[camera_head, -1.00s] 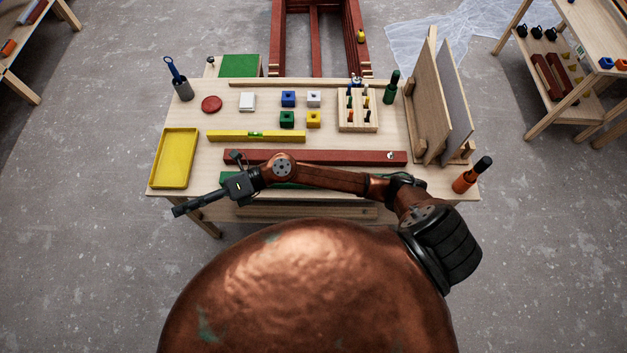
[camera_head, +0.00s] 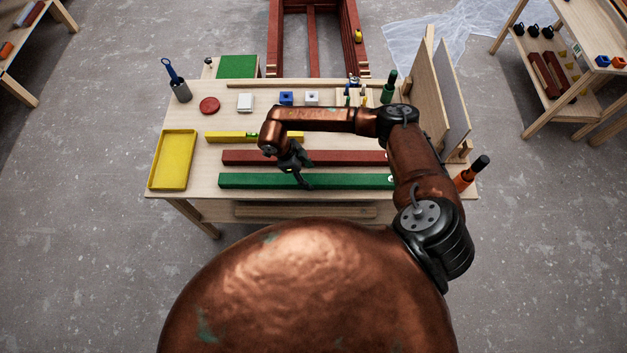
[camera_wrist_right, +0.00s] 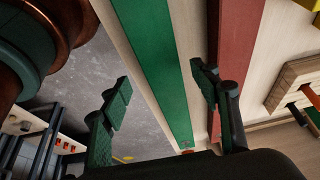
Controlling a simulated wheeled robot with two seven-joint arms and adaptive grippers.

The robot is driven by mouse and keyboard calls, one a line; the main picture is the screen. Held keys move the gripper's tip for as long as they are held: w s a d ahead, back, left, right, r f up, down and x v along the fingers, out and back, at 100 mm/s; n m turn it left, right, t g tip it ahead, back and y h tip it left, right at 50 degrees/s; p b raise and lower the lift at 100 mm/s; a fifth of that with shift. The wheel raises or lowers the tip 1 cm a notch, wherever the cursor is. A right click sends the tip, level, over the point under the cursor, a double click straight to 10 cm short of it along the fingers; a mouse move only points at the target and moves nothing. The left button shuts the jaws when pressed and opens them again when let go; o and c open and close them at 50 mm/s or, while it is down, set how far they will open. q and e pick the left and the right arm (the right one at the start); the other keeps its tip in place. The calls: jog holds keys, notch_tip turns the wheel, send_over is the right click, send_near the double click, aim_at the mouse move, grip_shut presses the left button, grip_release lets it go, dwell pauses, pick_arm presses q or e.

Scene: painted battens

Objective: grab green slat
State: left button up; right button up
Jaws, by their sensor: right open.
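The green slat (camera_head: 245,181) lies flat along the front edge of the table, left to right, in front of the red slat. My right gripper (camera_head: 303,179) hangs over its middle in the head view, pointing down. In the right wrist view my right gripper (camera_wrist_right: 164,92) is open and empty. The green slat (camera_wrist_right: 150,55) runs between the lines of its two fingers there, with one finger toward the floor side and the other toward the red slat (camera_wrist_right: 237,55). I cannot tell the exact height above the slat. My left gripper is not in view.
The red slat (camera_head: 240,157) lies parallel behind the green one, with a narrow gap. A yellow level (camera_head: 225,137) and yellow tray (camera_head: 172,160) lie at left. Upright boards (camera_head: 440,90) stand at right.

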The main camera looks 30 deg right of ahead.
aim_at(313, 178)
jog(key=p+x, duration=0.1)
jog(key=x, duration=0.4)
jog(key=shift+w, duration=0.15)
jog(key=shift+c, duration=0.7)
jog(key=shift+r, duration=0.1)
grip_shut()
